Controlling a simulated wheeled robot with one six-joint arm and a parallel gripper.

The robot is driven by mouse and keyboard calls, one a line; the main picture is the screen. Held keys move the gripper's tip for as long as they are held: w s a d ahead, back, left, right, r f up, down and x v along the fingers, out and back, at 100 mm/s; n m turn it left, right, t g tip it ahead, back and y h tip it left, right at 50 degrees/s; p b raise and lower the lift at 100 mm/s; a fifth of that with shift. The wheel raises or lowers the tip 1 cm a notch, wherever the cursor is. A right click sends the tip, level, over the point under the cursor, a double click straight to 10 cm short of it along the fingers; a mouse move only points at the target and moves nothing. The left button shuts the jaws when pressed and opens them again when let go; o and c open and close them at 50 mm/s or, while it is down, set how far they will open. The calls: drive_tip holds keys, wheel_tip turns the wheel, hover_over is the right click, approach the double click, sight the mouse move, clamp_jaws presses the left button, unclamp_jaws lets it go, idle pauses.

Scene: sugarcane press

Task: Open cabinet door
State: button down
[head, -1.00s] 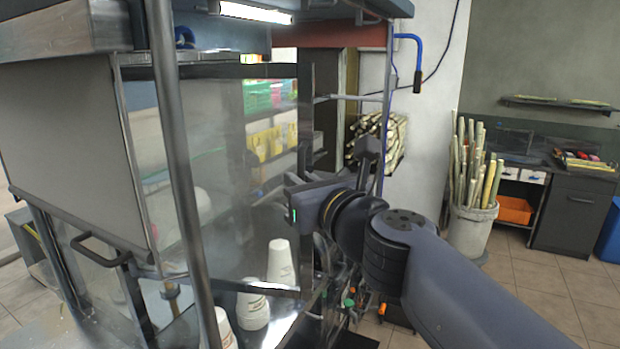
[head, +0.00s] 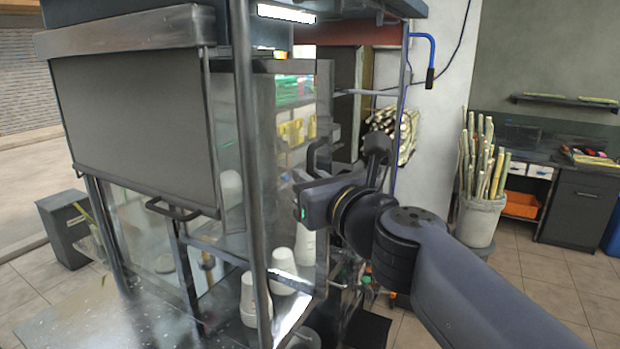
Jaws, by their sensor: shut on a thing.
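The cabinet is the metal-framed press stand with clear panels. Its clear door (head: 292,165) is on the right side and has a dark upright edge. A dark loop handle (head: 312,152) shows at that edge, just above my gripper (head: 312,187). My gripper is shut on the door handle; its fingertips are mostly hidden behind its own body. White cup stacks (head: 249,300) stand on the shelf inside, seen low behind the front post.
A grey panel with its own handle (head: 172,210) covers the cabinet's left face. A metal post (head: 246,130) stands in front. A bin of cane (head: 478,220) and a dark counter cabinet (head: 573,212) are at the right. Tiled floor (head: 511,265) is open there.

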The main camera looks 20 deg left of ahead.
drive_tip(key=c, duration=1.6)
unclamp_jaws()
drive_tip(key=shift+c, duration=0.2)
drive_tip(key=shift+d, duration=0.1)
drive_tip(key=p+v, duration=0.1)
drive_tip(key=v, duration=0.9)
drive_tip(key=shift+s+d+p, duration=0.25)
drive_tip(key=shift+p, duration=0.05)
drive_tip(key=shift+w+a, duration=0.1)
